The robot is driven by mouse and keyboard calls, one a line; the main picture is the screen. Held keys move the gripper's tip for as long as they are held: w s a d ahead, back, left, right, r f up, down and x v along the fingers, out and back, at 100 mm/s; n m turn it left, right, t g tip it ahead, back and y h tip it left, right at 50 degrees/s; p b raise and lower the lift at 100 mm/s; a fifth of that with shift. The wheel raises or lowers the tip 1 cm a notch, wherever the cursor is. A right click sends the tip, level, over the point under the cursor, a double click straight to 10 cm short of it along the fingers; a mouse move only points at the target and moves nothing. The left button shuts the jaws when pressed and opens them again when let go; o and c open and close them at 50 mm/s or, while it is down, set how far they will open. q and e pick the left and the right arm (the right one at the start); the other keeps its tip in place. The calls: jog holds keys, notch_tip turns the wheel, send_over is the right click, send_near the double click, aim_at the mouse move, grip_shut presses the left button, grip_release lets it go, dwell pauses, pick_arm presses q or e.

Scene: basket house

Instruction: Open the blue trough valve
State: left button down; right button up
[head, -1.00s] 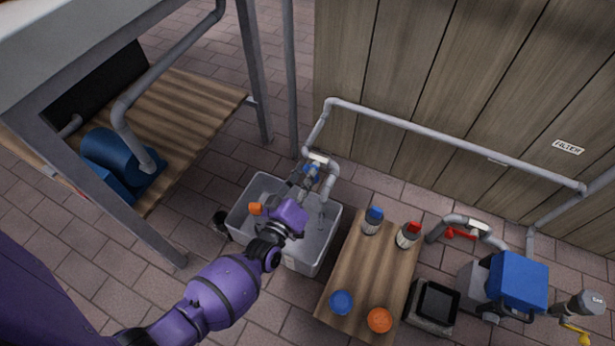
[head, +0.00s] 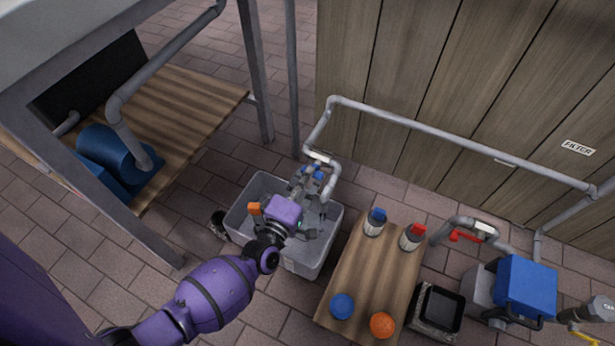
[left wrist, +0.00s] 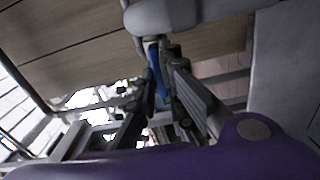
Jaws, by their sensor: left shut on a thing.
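The blue trough valve handle (head: 318,173) sits on the grey pipe above the grey trough (head: 238,218). In the left wrist view the blue handle (left wrist: 153,68) shows between the fingers, below a pale pipe. My left gripper (head: 305,184) reaches over the trough from the front and is shut on the blue handle. The fingers hide part of the handle, so its exact angle is hard to tell. My right gripper is not in view.
A wooden bench (head: 350,270) right of the trough holds blue- and red-topped containers and a blue and an orange ball. A red valve handle (head: 466,237) and a blue-topped unit (head: 526,287) stand farther right. A metal frame post (head: 255,70) rises behind the trough.

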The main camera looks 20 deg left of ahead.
pick_arm(q)
jog(key=shift+w+a+r+n, duration=0.1)
jog(key=shift+w+r+n, duration=0.05)
jog(key=shift+n, duration=0.25)
jog(key=c, duration=1.8)
grip_release()
jog(key=shift+c, duration=0.2)
jog(key=s, duration=1.2)
jog(key=shift+a, duration=0.15)
